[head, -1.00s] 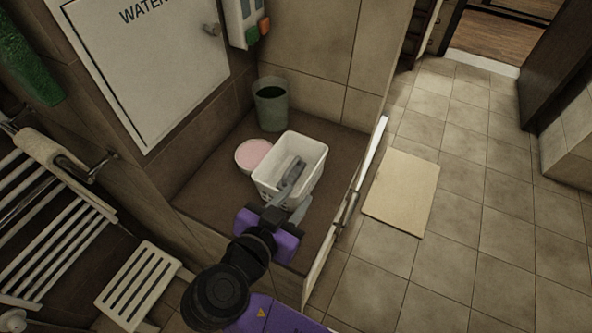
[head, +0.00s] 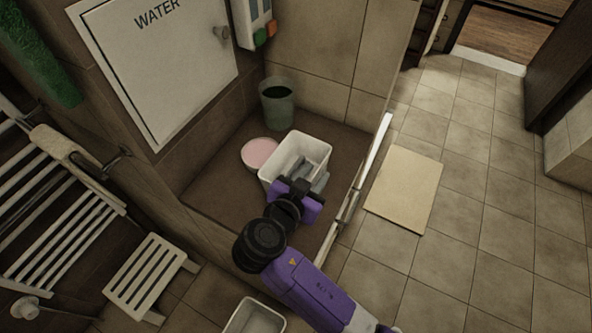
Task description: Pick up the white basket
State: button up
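The white basket (head: 313,142) is an open rectangular tub on the brown ledge, upright. My gripper (head: 309,176) reaches over its near side. The fingers look spread apart, one over the inside of the basket and the other close to its near right rim. Whether they touch the basket wall cannot be told. My purple wrist hides the basket's near edge and front.
A pink round basin (head: 258,152) stands close to the basket's left, and a grey-green bin (head: 277,105) stands behind. A second white tub (head: 254,318) is at the bottom edge. A white slatted stool (head: 148,275) is at lower left. A beige mat (head: 403,190) lies on the open tiled floor.

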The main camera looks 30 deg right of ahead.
jog(key=shift+c, duration=0.2)
grip_shut()
dwell(1.1)
